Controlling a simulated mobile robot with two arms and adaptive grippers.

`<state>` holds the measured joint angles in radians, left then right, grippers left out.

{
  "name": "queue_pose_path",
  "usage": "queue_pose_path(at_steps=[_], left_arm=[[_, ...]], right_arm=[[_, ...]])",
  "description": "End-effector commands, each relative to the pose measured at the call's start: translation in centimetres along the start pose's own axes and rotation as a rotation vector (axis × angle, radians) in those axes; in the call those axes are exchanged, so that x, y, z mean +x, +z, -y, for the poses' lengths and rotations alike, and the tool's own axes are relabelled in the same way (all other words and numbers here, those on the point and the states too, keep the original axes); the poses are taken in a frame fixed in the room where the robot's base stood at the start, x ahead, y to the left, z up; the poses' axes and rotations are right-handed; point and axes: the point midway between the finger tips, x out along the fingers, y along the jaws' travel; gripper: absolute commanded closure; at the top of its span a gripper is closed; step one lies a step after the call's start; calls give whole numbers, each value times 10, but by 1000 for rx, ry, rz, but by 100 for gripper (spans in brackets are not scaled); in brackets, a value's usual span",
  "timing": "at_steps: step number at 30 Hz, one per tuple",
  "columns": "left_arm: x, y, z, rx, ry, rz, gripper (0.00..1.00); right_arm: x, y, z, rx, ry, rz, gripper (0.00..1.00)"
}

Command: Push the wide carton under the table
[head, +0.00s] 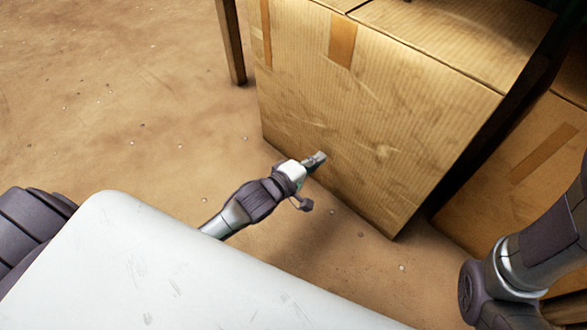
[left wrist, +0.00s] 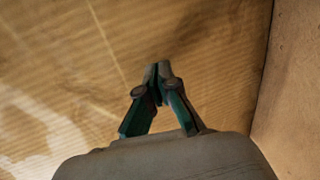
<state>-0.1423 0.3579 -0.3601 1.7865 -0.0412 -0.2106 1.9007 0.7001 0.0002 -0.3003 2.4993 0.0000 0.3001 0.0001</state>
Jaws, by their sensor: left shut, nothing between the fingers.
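The wide carton (head: 375,115) is a large brown cardboard box with tape on its front face. It stands on the sandy floor, upper middle of the head view. Its front face fills most of the left wrist view (left wrist: 70,60). My left gripper (head: 318,158) is shut and empty, its tips at the lower part of the carton's front face; I cannot tell whether they touch. The shut fingers also show in the left wrist view (left wrist: 160,70). A dark table leg (head: 231,42) stands at the carton's left; the tabletop is out of view. My right gripper is not in view.
Another cardboard carton (head: 510,165) stands to the right, beyond a dark gap. My right arm is at the lower right, in front of it. The sandy floor (head: 120,110) at left is open, with small pebbles.

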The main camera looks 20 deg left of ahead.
Motion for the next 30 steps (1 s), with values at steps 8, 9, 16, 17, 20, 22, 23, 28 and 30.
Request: queue_pose_path(at_steps=[8, 9, 16, 17, 20, 22, 23, 28, 30], left_arm=[[1, 0, 0, 0, 0, 0, 100], [2, 0, -1, 0, 0, 0, 100], [17, 0, -5, -1, 1, -1, 100], [20, 0, -5, -1, 1, -1, 100], [26, 0, -7, -1, 1, -1, 100], [31, 0, -8, 1, 1, -1, 100], [33, 0, -9, 1, 1, -1, 100], [45, 0, -12, -2, 1, -1, 100], [50, 0, -13, 0, 1, 0, 100]], right_arm=[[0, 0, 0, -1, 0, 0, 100], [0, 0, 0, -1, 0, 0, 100], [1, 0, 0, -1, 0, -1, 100], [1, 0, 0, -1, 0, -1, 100], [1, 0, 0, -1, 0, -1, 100], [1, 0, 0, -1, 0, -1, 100], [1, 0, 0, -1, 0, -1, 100], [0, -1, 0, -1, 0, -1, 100], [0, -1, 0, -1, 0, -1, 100]])
